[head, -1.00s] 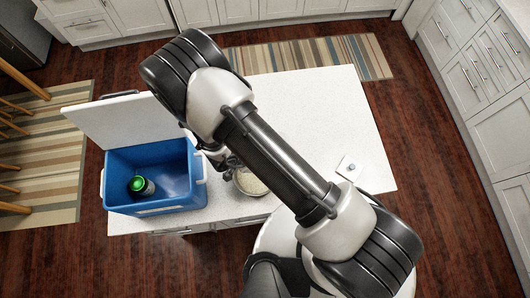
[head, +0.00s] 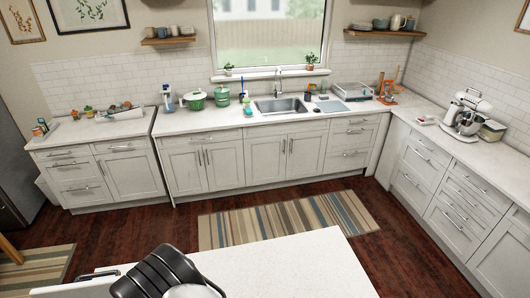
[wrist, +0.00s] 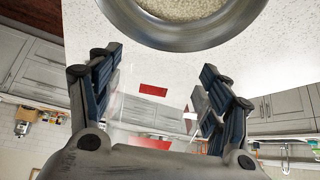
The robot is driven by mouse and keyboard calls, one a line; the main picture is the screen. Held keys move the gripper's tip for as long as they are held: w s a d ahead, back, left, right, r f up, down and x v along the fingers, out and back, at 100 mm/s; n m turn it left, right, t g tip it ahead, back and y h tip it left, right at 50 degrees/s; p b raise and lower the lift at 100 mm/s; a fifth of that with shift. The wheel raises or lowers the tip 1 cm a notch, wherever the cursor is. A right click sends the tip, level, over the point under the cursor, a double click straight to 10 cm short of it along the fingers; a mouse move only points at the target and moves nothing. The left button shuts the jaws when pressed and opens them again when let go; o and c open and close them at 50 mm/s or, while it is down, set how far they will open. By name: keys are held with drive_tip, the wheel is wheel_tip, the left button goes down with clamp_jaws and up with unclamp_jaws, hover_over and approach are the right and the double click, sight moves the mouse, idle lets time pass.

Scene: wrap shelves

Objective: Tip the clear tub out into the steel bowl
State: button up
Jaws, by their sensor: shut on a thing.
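In the wrist view, my gripper (wrist: 160,78) is shut on the clear tub (wrist: 153,90), a see-through container with red patches, held between its two fingers. The tub's edges are faint, so its tilt and its contents cannot be told. The steel bowl (wrist: 190,42) is at the top of the wrist view with pale grains inside it. The tub appears beside the bowl's rim in the picture; the gap between them cannot be judged. In the head view only a dark part of my arm shows at the bottom; the gripper, tub and bowl are out of that view.
The pale island top (head: 285,265) is clear where it shows. A striped rug (head: 285,218) lies on the floor behind.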

drive_tip(key=shift+w, duration=0.1)
drive_tip(key=shift+w+d+r+g+y, duration=0.15)
drive_tip(key=shift+d+g+y, duration=0.1)
drive_tip(key=shift+g+y, duration=0.3)
drive_tip(key=shift+w+d+g+y, duration=0.15)
drive_tip(key=shift+d+g+y, duration=0.15)
drive_tip(key=shift+y, duration=0.5)
drive_tip(key=shift+w+d+r+g+y, duration=0.15)
drive_tip(key=shift+d+g+y, duration=0.1)
drive_tip(key=shift+g+y, duration=0.3)
drive_tip(key=shift+w+f+y+b, duration=0.1)
drive_tip(key=shift+f+y+b, duration=0.25)
drive_tip(key=shift+b, duration=0.55)
drive_tip(key=b, duration=0.2)
drive_tip(key=shift+d+r+g+y+b, duration=0.1)
drive_tip(key=shift+d+g+y+b, duration=0.05)
drive_tip(key=shift+g+y+b, duration=0.2)
drive_tip(key=shift+r, duration=0.1)
drive_tip(key=shift+r+p, duration=0.2)
drive_tip(key=shift+p, duration=0.75)
